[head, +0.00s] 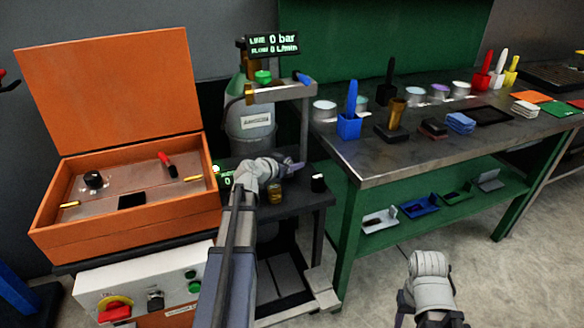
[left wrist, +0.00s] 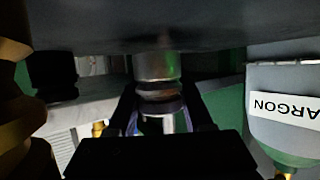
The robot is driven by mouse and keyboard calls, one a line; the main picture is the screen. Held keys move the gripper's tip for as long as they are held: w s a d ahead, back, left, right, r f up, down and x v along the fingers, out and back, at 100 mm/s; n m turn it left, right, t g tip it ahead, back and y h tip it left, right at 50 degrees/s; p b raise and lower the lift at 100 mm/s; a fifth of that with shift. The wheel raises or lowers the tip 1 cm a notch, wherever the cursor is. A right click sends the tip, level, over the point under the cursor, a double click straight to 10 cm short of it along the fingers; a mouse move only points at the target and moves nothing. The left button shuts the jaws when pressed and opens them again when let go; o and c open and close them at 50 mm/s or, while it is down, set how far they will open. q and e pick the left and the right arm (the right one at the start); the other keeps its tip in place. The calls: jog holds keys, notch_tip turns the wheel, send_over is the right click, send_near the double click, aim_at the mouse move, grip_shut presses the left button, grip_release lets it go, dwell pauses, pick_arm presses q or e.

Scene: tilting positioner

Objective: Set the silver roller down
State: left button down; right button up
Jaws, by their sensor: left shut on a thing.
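My left gripper (head: 288,167) is over the small dark stand (head: 300,203) in front of the argon cylinder (head: 248,125). In the left wrist view its two dark fingers (left wrist: 160,98) are shut on a silver cylindrical piece, which looks like the silver roller (left wrist: 156,68). A darker band crosses the roller between the fingers. A dark surface fills the top of that view; I cannot tell whether the roller touches it. The roller is not clear in the head view. Of my right arm only a grey wrist part shows at the bottom; its fingers are not visible.
A brass piece (head: 275,192) and a black block with a white top (head: 318,182) are on the stand near my left gripper. An open orange box (head: 130,222) stands left. The green workbench (head: 400,168) with cups and tools stands right.

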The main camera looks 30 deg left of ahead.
pick_arm(q)
jog(key=shift+f+b, duration=0.35)
jog(key=shift+b, duration=0.1)
jog(key=shift+s+d+f, duration=0.1)
jog(key=shift+c, duration=1.5)
grip_release()
jog(key=shift+s+d, duration=0.1)
jog(key=shift+s, duration=0.05)
jog(key=shift+r, duration=0.3)
jog(key=p+v, duration=0.1)
jog(key=v, duration=0.3)
jog(key=p+v, duration=0.2)
jog(key=v, duration=0.2)
jog(key=p+v, duration=0.2)
jog(key=v, duration=0.2)
jog(key=shift+w+r, duration=0.2)
jog(key=shift+r, duration=0.05)
